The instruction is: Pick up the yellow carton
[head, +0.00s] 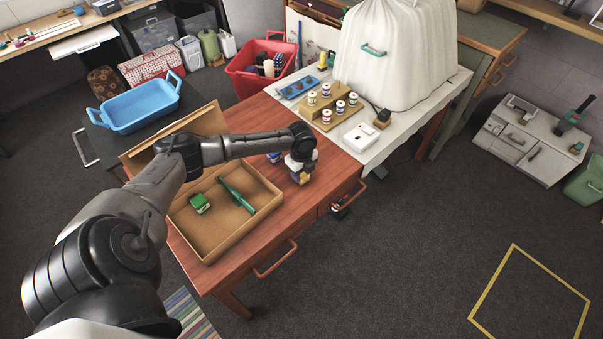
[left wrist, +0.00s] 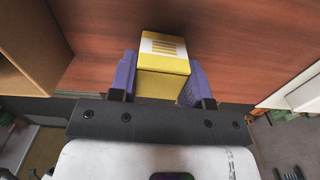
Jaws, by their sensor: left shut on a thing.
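The yellow carton (left wrist: 163,66) with a white striped label stands out in the left wrist view, between the two purple-blue fingers of my left gripper (left wrist: 162,82). Both fingers press against its sides, so the gripper is shut on it. In the head view my left gripper (head: 301,170) points down over the right part of the red-brown table (head: 318,197), and only a little yellow shows there. I cannot tell whether the carton's bottom touches the wood. My right gripper is not in view.
A shallow cardboard tray (head: 210,246) with a green block (head: 200,203) and a green tool (head: 236,195) lies left of my gripper. A wooden rack of small jars (head: 328,105) and a white covered machine (head: 395,50) stand behind. Bare tabletop surrounds the gripper's right side.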

